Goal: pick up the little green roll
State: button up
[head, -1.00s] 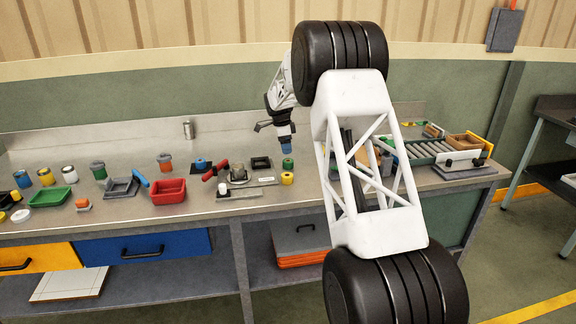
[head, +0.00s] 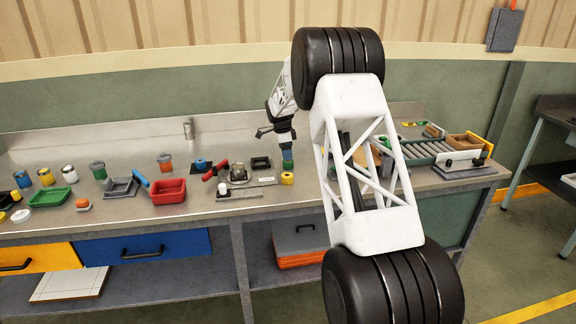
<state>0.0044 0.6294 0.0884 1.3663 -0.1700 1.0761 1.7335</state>
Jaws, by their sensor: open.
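The little green roll (head: 288,165) stands upright on the workbench, just behind a yellow roll (head: 287,178). The jaws are open. The view is too small to tell whether the fingers touch the roll or straddle it.
A dark fixture (head: 261,163) and a metal plate with a round part (head: 238,174) lie left of the rolls. A red bin (head: 168,191) stands further left. My large white arm link hides the bench to the right; beyond it is a roller tray (head: 428,151).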

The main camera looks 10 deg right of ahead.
jog(key=shift+s+d+f, duration=0.1)
jog(key=shift+d+f, duration=0.05)
jog(key=shift+f, duration=1.15)
jog(key=shift+d+f, duration=0.15)
jog(key=shift+f, duration=1.1)
jog(key=c, duration=1)
jog(key=shift+r, duration=0.15)
jog(key=shift+r, duration=1.4)
jog(key=shift+s+r, duration=0.15)
jog(key=shift+r, duration=0.1)
jog(key=s, duration=0.5)
jog(key=s+r, duration=0.1)
jog(key=s, duration=0.9)
jog(key=shift+s+a+r, duration=0.2)
jog(key=shift+s+a, duration=0.1)
jog(key=shift+s, duration=0.05)
